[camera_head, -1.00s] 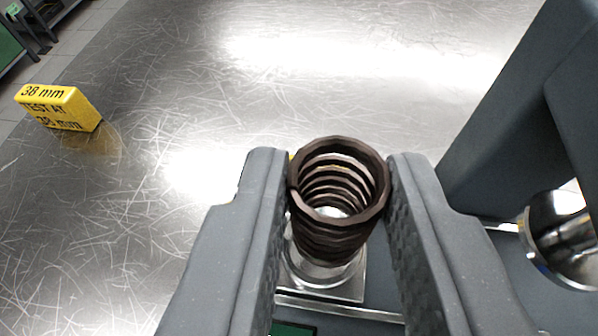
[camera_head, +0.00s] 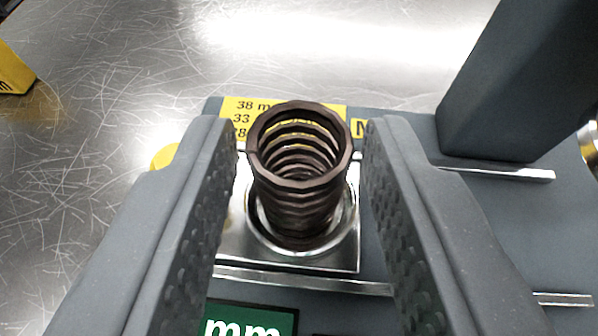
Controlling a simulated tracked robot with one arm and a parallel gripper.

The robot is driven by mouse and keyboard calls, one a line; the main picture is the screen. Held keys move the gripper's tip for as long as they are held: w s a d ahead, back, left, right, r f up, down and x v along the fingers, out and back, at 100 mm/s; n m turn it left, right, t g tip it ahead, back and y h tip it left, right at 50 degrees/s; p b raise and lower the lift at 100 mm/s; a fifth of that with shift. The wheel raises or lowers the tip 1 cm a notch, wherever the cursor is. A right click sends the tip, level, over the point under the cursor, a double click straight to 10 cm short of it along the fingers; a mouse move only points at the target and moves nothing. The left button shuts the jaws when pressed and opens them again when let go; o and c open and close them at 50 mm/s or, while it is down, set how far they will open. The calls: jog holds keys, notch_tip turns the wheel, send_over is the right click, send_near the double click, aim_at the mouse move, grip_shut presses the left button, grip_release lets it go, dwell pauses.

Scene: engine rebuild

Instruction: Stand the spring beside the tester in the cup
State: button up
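The dark brown coil spring (camera_head: 298,165) stands upright, its lower end inside the round clear-rimmed cup (camera_head: 345,243) on a square metal plate. The plate sits on the grey tester base (camera_head: 400,285). My gripper (camera_head: 300,150) is around the spring with one finger on each side. A gap shows between each finger and the spring, so it is open. The spring's bottom is hidden by its own coils and the cup rim.
A grey tester column (camera_head: 505,90) rises at the right. A yellow label (camera_head: 245,105) lies behind the spring, and a green display (camera_head: 250,322) is in front. A yellow block (camera_head: 12,72) is at the far left. The metal table is clear behind.

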jog(key=shift+r, duration=0.1)
jog(key=shift+s+r, duration=0.1)
jog(key=shift+s, duration=0.05)
jog(key=p+v, duration=0.1)
jog(key=v, duration=1)
jog(key=shift+s, duration=0.35)
jog(key=shift+r, duration=0.1)
jog(key=d+r, duration=0.3)
jog(key=r, duration=0.6)
jog(key=d+r, duration=0.3)
jog(key=r, duration=0.7)
jog(key=s+d+r+t, duration=0.1)
jog(key=s+d+r, duration=0.3)
jog(key=d+r, duration=0.2)
jog(key=s+d+r+t+h, duration=0.1)
jog(key=s+d+r, duration=0.4)
jog(key=r, duration=0.5)
jog(key=shift+d+r+m, duration=0.2)
jog(key=shift+d+m, duration=0.2)
jog(key=shift+d, duration=0.5)
jog(key=shift+s+p, duration=0.1)
jog(key=shift+p, duration=0.2)
